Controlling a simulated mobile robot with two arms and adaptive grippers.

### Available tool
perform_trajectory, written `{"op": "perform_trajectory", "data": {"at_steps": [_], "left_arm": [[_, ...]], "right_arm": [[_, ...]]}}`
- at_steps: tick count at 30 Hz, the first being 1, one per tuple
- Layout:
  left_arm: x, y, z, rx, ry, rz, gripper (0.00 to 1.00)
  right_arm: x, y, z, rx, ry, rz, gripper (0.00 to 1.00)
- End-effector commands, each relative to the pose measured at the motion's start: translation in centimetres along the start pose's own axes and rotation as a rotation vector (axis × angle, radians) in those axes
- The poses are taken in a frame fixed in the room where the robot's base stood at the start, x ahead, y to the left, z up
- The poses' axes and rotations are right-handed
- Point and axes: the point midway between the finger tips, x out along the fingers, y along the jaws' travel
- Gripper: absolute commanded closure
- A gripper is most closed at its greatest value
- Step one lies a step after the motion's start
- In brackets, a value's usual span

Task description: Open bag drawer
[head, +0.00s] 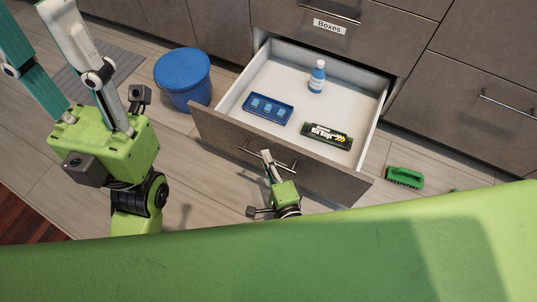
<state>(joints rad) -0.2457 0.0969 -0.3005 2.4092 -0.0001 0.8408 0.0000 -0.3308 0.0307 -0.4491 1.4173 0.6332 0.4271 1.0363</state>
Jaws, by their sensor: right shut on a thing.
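A grey-brown drawer (225,130) is pulled well out of the cabinet, and its white inside shows. A bar handle (285,166) runs along its front. My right gripper (268,160) is shut on this handle near its middle. Inside the drawer are a blue tray (268,109), a blue bottle with a white label (317,77) and a black and green pack (328,136). No bag label can be seen on the drawer front. My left gripper (33,20) is raised at the left, fingers apart and empty, away from the drawer.
The drawer above, labelled "Boxes" (329,27), is closed. A blue bucket (183,80) stands on the floor left of the open drawer. A green brush (404,177) lies on the floor to the right. Closed drawers (480,110) stand at the right.

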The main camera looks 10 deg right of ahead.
Motion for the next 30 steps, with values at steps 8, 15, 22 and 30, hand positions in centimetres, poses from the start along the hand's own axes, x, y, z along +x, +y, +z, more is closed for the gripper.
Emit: {"op": "perform_trajectory", "data": {"at_steps": [8,15,22,30], "left_arm": [[0.0,0.0,0.0,0.0,-0.001,-0.002,0.6],[0.0,-0.1,0.0,0.002,0.002,-0.01,0.6],[0.0,-0.2,0.0,0.003,-0.001,-0.01,0.6],[0.0,-0.1,0.0,0.002,0.001,-0.007,0.6]], "right_arm": [[-0.1,0.1,0.1,0.0,-0.001,0.002,1.0],[0.0,0.1,0.1,0.001,-0.001,0.001,0.75],[0.0,0.0,0.1,0.001,0.0,0.0,0.75],[-0.4,-2.4,0.4,0.005,0.002,-0.003,0.75]]}}
